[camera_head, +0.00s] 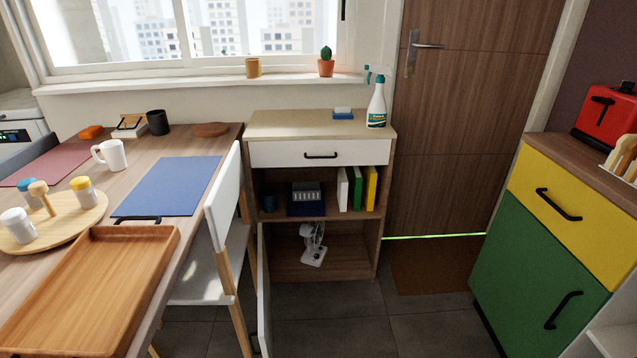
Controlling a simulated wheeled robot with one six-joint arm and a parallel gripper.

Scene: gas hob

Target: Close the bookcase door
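The bookcase (386,158) is a low wooden cabinet below the window, with a white drawer front (285,155) that is shut and a black handle. Its two shelf spaces below are exposed. The bookcase door (264,300) is a narrow white panel seen almost edge-on at the bookcase's lower left. It stands open, swung out towards me, close to the white chair. My gripper is not in view.
A white chair (224,200) stands left of the door, beside the table (135,168) with a wooden tray (165,240). A yellow and green cabinet (535,245) is at the right. Dark tiled floor (345,325) before the bookcase is clear. Books (356,188) and a small white fan (314,248) stand inside.

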